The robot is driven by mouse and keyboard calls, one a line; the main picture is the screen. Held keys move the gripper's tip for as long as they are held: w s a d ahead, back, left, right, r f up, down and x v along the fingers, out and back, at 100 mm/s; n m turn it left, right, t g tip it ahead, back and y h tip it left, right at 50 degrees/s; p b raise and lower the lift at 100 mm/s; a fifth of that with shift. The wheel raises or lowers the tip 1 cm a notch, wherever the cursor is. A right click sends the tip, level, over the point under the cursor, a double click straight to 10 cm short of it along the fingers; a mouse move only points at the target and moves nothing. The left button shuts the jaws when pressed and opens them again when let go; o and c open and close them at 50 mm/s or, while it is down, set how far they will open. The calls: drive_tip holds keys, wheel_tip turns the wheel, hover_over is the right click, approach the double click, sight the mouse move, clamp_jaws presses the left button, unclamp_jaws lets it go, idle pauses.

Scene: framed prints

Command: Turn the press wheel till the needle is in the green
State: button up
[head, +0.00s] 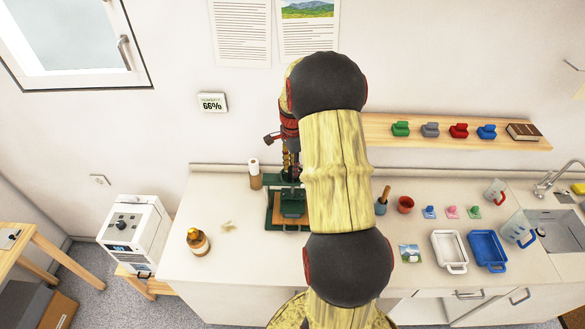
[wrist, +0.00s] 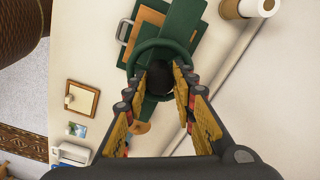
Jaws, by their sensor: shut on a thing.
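The green press (head: 290,207) stands on the counter, partly hidden by my arm in the head view. In the wrist view its green ring-shaped wheel (wrist: 150,44) lies below my gripper, with the green press body (wrist: 183,22) behind it. My gripper (wrist: 168,78) is at the wheel, its fingers on both sides of a dark round part inside the ring, and shut on it. In the head view my gripper (head: 289,158) points down over the press. No needle or green zone of a gauge can be made out in either view.
A brown bottle (head: 198,242) and a paper roll (head: 255,174) stand left of the press. A wooden shelf (head: 400,141) is on the wall. The counter's left part is mostly clear.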

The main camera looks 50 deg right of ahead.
drive_tip(key=m, duration=0.4)
drive_tip(key=shift+m, duration=0.3)
drive_tip(key=m, duration=0.4)
drive_tip(key=shift+w+m, duration=0.1)
drive_tip(key=shift+m, duration=0.2)
drive_tip(key=m, duration=0.4)
drive_tip(key=shift+d+b, duration=0.1)
drive_tip(key=shift+b, duration=0.2)
drive_tip(key=shift+m, duration=2.5)
drive_tip(key=o, duration=1.2)
drive_tip(key=shift+c, duration=0.2)
